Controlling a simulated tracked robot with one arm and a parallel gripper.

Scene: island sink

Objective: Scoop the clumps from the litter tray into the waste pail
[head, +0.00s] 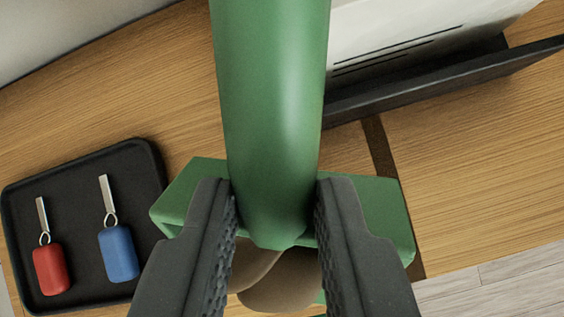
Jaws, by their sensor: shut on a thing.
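My gripper (273,210) is shut on the handle of a green scoop (275,80), with one dark finger on each side. The handle rises toward the top of the picture. The scoop's wide green head shows behind and below the fingers, over the wooden surface. Brown rounded clumps (282,283) show between the fingers and appear to lie in the scoop head. The fingers hide part of the clumps and the head. The litter tray and the waste pail are not in view.
A black tray (20,200) at the left holds a red key fob (52,270) and a blue key fob (119,254). A dark stand (440,85) with a white printed sheet (385,40) is at the upper right. The wooden surface (480,150) ends at the lower right, above pale floor (500,290).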

